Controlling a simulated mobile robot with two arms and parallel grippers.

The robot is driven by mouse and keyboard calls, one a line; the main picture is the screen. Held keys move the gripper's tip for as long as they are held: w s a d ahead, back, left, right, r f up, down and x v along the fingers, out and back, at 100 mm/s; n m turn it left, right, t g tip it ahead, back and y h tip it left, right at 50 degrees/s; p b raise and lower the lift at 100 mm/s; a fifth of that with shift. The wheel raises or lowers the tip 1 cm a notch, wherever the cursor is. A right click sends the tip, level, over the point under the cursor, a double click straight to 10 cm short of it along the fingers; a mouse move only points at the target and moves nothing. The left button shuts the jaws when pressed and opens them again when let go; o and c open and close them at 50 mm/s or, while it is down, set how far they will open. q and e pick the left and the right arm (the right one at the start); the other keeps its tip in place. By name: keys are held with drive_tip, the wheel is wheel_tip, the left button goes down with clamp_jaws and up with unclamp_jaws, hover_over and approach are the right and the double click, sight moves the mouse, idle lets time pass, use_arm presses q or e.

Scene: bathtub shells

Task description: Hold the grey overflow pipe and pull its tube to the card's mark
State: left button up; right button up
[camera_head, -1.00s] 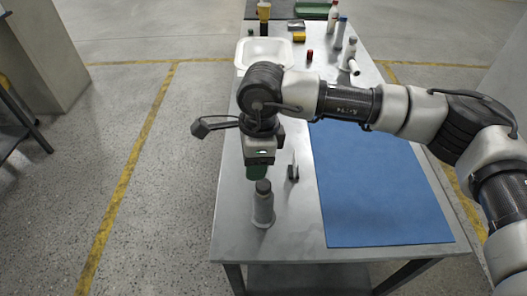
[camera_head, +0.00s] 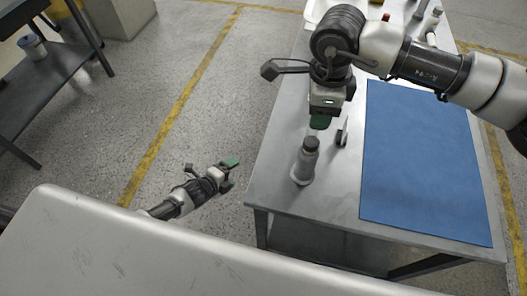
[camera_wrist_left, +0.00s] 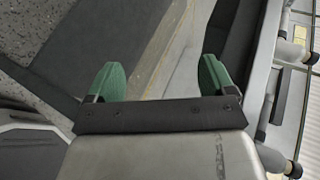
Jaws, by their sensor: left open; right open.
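A grey upright pipe with a dark top (camera_head: 305,160) stands near the front left corner of the metal table (camera_head: 283,165). I take it to be the overflow pipe. A small thin pale piece with a dark foot (camera_head: 343,132), possibly the card seen edge-on, stands just right of it; no mark is readable. My right gripper (camera_head: 321,122) points down just above and behind the pipe's top, partly hidden by its own body; contact cannot be told. My left gripper (camera_head: 230,174) is open and empty, left of the table. Its spread green fingers show in the left wrist view (camera_wrist_left: 160,80).
A blue mat (camera_head: 425,165) covers the table's right part. A large pale scratched surface (camera_head: 150,255) fills the bottom of the head view. Open floor lies between.

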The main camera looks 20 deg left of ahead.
use_arm(q)
drive_tip(key=w+d+r+m+h, duration=0.3)
drive_tip(key=w+r+m+h, duration=0.15)
drive_tip(key=r+m, duration=0.4)
drive_tip(key=s+d+r+m+g+h, duration=0.15)
drive_tip(key=d+r+m+h, duration=0.4)
drive_tip(key=r+m, duration=0.55)
drive_tip(key=m+g+h, duration=0.2)
drive_tip(key=m+g, duration=0.4)
drive_tip(key=m, duration=0.4)
approach(308, 156)
drive_tip(key=w+f, duration=0.1)
drive_tip(key=w+a+f, duration=0.1)
drive_tip(key=f, duration=0.1)
drive_tip(key=shift+s+d, duration=0.15)
drive_tip(key=shift+d, duration=0.05)
drive_tip(key=x, duration=1)
drive_tip(key=shift+d+r, duration=0.15)
drive_tip(key=shift+d, duration=0.15)
